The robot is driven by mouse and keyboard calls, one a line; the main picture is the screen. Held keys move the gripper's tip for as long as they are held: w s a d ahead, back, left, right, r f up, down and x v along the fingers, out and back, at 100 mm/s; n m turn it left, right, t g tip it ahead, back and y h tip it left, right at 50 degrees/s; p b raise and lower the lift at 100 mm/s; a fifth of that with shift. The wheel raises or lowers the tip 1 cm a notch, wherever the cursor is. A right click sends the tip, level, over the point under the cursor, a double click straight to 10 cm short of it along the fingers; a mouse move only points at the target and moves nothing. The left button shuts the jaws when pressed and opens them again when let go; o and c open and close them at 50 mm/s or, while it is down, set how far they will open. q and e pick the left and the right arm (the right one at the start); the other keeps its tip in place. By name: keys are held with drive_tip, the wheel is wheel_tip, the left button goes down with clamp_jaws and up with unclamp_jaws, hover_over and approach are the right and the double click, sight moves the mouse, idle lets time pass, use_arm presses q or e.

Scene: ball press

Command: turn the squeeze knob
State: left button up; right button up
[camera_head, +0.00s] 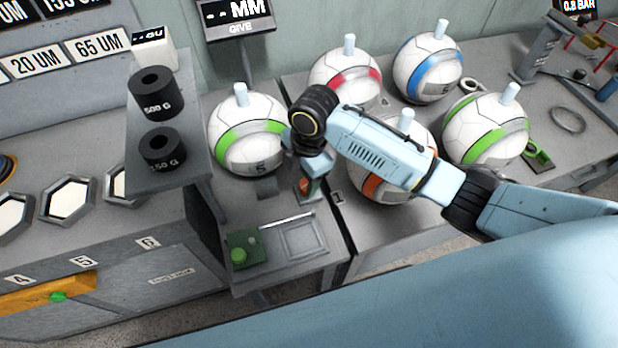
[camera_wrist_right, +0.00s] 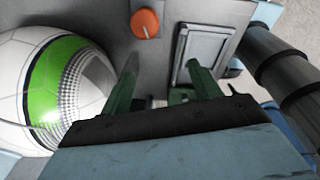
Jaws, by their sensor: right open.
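An orange knob (camera_wrist_right: 146,23) with a pale mark on top shows at the top of the right wrist view, on a grey surface. It lies beyond my right gripper's fingertips, apart from them. My right gripper (camera_wrist_right: 165,76) has two green fingers spread apart with nothing between them. My left gripper is not in view.
The green-banded ball also fills the left of the right wrist view (camera_wrist_right: 45,85). A green fixture (camera_head: 240,255) and a square recessed plate (camera_head: 302,237) lie in front. A shelf with black weights (camera_head: 158,95) stands left. More balls stand behind and right.

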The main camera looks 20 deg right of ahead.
drive_tip(key=w+d+r+n+h, duration=0.2)
drive_tip(key=w+d+r+n, duration=0.1)
drive_tip(key=w+r+n, duration=0.1)
drive_tip(key=shift+g, duration=0.3)
wheel_tip(320, 180, down, 13)
drive_tip(key=shift+s+r+b, duration=0.1)
drive_tip(key=shift+s+b, duration=0.05)
drive_tip(key=shift+b, duration=1)
drive_tip(key=c, duration=1)
drive_tip(key=shift+o, duration=0.2)
drive_tip(key=shift+m, duration=0.3)
